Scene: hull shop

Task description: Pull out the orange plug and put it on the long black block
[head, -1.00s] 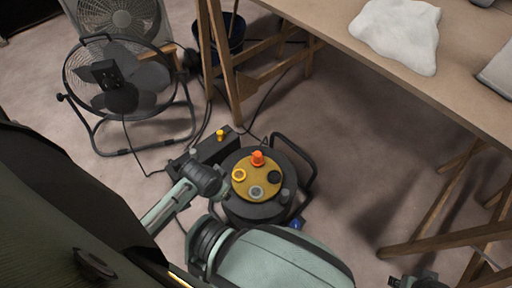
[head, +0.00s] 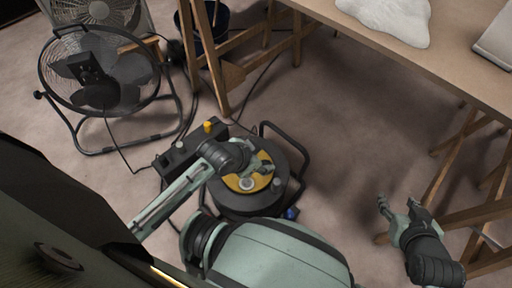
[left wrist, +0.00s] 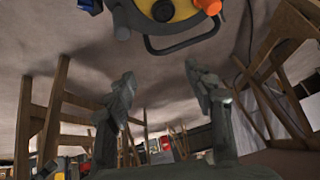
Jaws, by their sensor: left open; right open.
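The orange plug (left wrist: 209,5) shows at the top edge of the left wrist view, on the yellow face (left wrist: 184,10) of a black cable reel (head: 240,204). In the head view my left gripper (head: 262,168) hides the plug. This gripper is open above the reel; in the left wrist view its two fingers (left wrist: 160,82) stand apart with nothing between them, and the plug is beyond them. The long black block (head: 178,157) lies on the floor left of the reel, with a yellow plug (head: 209,127) at its far end. My right gripper (head: 401,208) is open and empty.
A black fan (head: 100,80) stands at the upper left. A wooden workbench (head: 440,65) with trestle legs is at the right and back. The reel's black tube handle (head: 300,150) rises behind it. Cables run across the floor; floor between reel and bench is clear.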

